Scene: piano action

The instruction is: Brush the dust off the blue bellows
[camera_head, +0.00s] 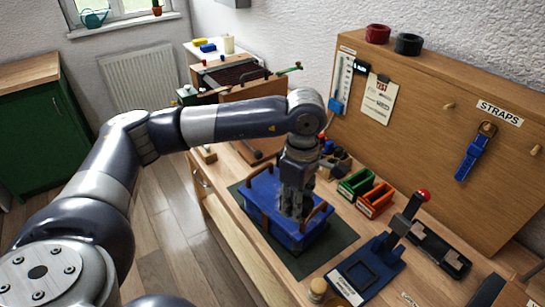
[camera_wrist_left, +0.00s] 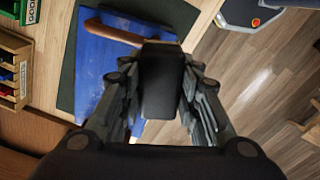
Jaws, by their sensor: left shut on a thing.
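The blue bellows (camera_head: 262,190) lies on a dark green mat (camera_head: 335,236) on the wooden workbench, with brown bars at its ends. It also shows in the left wrist view (camera_wrist_left: 95,72), with one brown bar (camera_wrist_left: 112,32) across it. My left gripper (camera_head: 291,210) points down over the bellows. In the left wrist view its fingers (camera_wrist_left: 162,100) are shut on a dark block-like thing (camera_wrist_left: 163,80); I cannot tell for sure that it is a brush. Whether that thing touches the bellows is hidden. Dust is too small to make out. My right gripper is not in view.
Green (camera_head: 355,184) and orange (camera_head: 375,199) bins stand behind the bellows. A blue press with a red-knobbed lever (camera_head: 378,262) and a small jar (camera_head: 318,290) stand to the right. A wooden board (camera_head: 430,130) with a blue strap (camera_head: 475,152) rises behind.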

